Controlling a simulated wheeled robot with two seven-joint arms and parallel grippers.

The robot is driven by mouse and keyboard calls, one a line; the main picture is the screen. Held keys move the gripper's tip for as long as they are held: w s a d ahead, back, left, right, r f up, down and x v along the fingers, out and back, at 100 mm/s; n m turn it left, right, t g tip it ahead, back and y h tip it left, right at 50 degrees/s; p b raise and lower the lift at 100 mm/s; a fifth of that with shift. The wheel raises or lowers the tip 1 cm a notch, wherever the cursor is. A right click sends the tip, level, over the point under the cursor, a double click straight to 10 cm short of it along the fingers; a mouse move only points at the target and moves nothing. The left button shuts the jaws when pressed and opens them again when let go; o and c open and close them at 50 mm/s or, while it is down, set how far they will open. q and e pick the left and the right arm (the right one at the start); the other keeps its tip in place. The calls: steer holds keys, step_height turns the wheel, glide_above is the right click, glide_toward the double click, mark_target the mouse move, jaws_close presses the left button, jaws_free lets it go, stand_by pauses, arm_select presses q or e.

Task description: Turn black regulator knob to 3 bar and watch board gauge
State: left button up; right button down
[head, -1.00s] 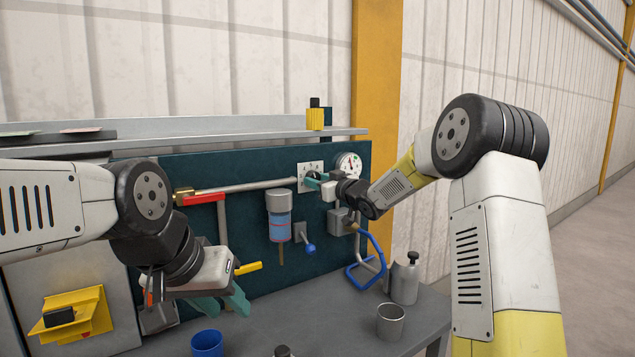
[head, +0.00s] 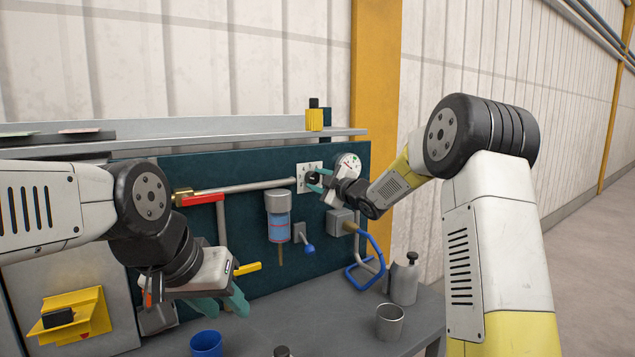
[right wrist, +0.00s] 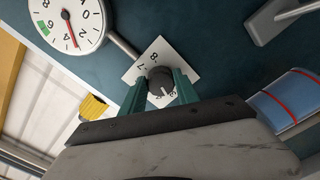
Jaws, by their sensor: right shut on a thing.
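The black regulator knob (right wrist: 161,80) sits on a white numbered plate (right wrist: 140,70) on the dark board. My right gripper (right wrist: 158,86) is shut on the knob, one teal finger on each side. It also shows at the plate in the head view (head: 317,181). The board gauge (right wrist: 68,20) is a white dial with a red needle and a green band, and shows in the head view (head: 347,165). In the right wrist view its needle points near the 4; the exact reading is unclear. My left gripper (head: 224,305) is open and empty above the bench.
A blue-bowled filter (head: 278,222) and a red-handled valve (head: 203,199) are on the board, left of the knob. A blue cup (head: 207,343), a metal cup (head: 390,322) and a grey bottle (head: 404,281) stand on the bench. A yellow block (head: 314,119) sits on the shelf.

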steer(key=shift+n, duration=0.6)
steer(key=shift+f, duration=0.1)
steer(key=c, duration=0.9)
jaws_free()
steer(key=v, duration=0.7)
steer(key=shift+s+d, duration=0.25)
steer(key=shift+s, duration=0.1)
